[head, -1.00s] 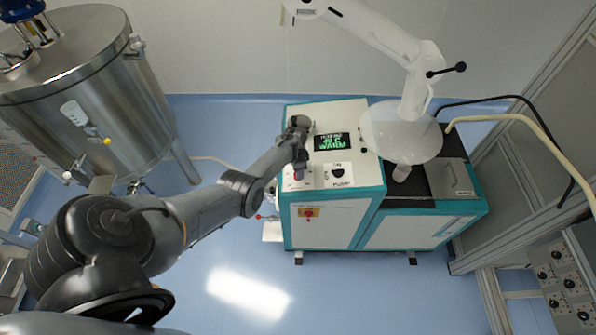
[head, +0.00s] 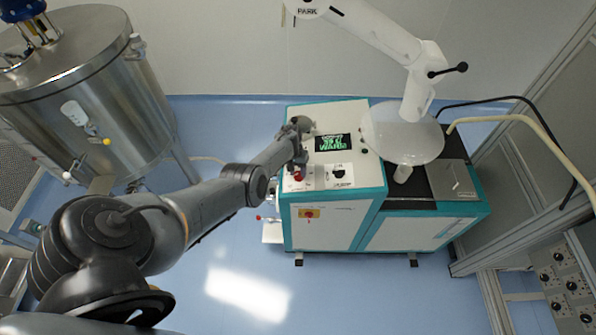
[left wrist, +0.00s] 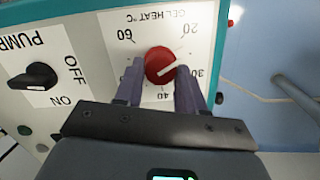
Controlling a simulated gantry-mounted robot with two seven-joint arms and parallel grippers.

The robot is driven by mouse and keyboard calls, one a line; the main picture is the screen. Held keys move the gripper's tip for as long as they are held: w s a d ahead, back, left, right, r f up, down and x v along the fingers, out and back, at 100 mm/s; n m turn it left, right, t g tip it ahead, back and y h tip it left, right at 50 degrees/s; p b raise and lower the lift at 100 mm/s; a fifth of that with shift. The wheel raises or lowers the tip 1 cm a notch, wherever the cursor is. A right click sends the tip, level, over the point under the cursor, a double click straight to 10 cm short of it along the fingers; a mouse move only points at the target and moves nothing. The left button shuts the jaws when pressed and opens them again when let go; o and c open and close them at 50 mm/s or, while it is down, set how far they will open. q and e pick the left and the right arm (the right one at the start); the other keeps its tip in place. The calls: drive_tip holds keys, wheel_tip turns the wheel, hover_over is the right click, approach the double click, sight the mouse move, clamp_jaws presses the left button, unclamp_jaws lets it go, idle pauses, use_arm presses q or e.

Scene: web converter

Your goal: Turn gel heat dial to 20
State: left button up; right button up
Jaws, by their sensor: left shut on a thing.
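The gel heat dial (left wrist: 160,65) is a round red knob with a white pointer line, on a white plate marked GEL HEAT °C. In the head view the red dial (head: 297,176) shows partly below my left gripper (head: 297,166) on the machine top. My right gripper is not in view.
A black pump switch (left wrist: 38,77) with OFF and ON marks sits left of the dial in the wrist view. A green-lettered display (head: 332,142) is behind the dial. A translucent hopper (head: 402,135) stands at the right, a steel tank (head: 85,95) at the left.

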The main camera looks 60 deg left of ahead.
use_arm(q)
drive_tip(key=shift+n, duration=1.5)
drive_tip(key=o, duration=1)
drive_tip(key=shift+o, duration=0.2)
drive_tip(key=shift+a+r+p, duration=0.15)
drive_tip(key=shift+r+p, duration=0.25)
drive_tip(key=shift+r, duration=0.2)
wheel_tip(320, 180, up, 9)
drive_tip(key=a+p, duration=0.1)
drive_tip(key=p, duration=0.2)
drive_tip(key=shift+s+a+r, duration=0.2)
drive_tip(key=shift+s+a, duration=0.15)
drive_tip(key=shift+s, duration=0.1)
